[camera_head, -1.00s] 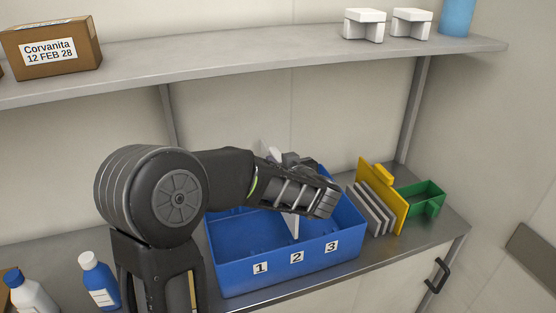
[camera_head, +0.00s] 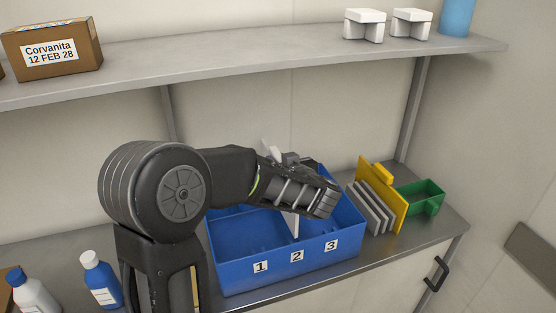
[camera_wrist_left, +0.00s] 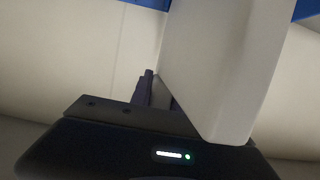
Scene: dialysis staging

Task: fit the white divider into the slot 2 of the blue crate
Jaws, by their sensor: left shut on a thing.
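The blue crate (camera_head: 235,269) stands on the counter with labels 1, 2 and 3 along its front. My left gripper (camera_head: 305,192) is over the crate and shut on the white divider (camera_head: 296,227). The divider's lower part shows below the gripper, inside the crate outline near label 2. Its top edge shows behind the gripper. In the left wrist view the divider (camera_wrist_left: 220,65) fills the right middle, close to the camera. Whether its edges sit in the slot grooves cannot be told, as my gripper covers much of it. My right gripper is not in view.
A rack of grey plates (camera_head: 371,208) with a yellow panel (camera_head: 385,190) stands right of the crate, then a green bin (camera_head: 421,197). Bottles (camera_head: 101,280) stand at left. A shelf (camera_head: 250,62) runs above, holding a box (camera_head: 52,48) and white parts (camera_head: 364,25).

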